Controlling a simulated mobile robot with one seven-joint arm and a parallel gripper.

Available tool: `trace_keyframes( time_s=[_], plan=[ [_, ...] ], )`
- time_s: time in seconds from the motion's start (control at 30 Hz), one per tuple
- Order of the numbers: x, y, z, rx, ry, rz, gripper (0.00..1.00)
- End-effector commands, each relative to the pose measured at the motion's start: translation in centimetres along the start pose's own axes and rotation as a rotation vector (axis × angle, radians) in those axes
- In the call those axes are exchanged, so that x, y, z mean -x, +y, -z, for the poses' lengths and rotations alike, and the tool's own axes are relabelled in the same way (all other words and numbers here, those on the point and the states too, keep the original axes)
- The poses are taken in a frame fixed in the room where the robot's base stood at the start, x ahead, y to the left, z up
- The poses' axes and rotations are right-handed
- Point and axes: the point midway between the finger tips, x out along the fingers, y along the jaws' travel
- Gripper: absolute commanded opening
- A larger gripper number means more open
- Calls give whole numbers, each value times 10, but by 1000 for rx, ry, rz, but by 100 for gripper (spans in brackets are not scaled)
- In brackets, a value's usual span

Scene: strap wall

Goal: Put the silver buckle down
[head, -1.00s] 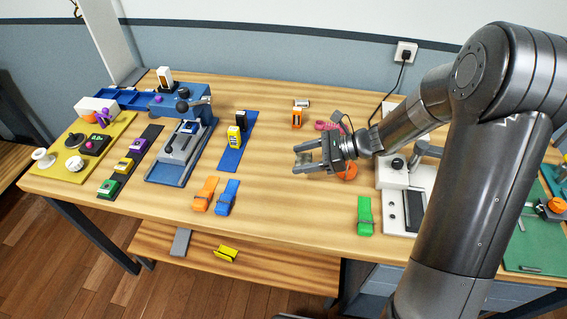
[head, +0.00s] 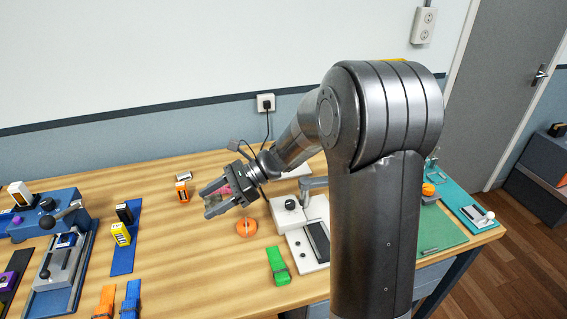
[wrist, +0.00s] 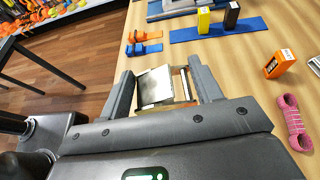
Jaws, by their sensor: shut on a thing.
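My gripper (head: 208,199) hangs above the middle of the wooden table in the head view. It is shut on the silver buckle (wrist: 155,88), a flat, shiny, squarish metal piece held between the two fingers in the wrist view. In the head view the buckle is small and partly hidden by the fingers. It appears held clear of the table, though the exact height is hard to tell.
An orange round thing (head: 246,228) lies below my gripper. Nearby are a pink strap (wrist: 292,122), an orange box (head: 182,192), a green strap (head: 278,266) and a white press (head: 286,218). Bare wood (head: 190,245) lies left of the orange round thing.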

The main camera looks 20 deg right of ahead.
Motion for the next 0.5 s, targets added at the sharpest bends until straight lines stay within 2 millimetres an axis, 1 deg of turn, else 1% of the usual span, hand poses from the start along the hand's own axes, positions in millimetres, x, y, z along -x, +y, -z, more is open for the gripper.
trace_keyframes(
  time_s=[0.03,0.17,0.27,0.37,0.47,0.5],
  plan=[
    [7,-8,4,-10,0,19,34],
    [27,-31,12,-30,5,72,34],
    [48,-51,21,-52,8,123,34],
    [78,-76,33,-81,11,191,34],
    [117,-103,49,-115,15,274,34],
    [134,-114,56,-130,15,310,34]
  ],
)
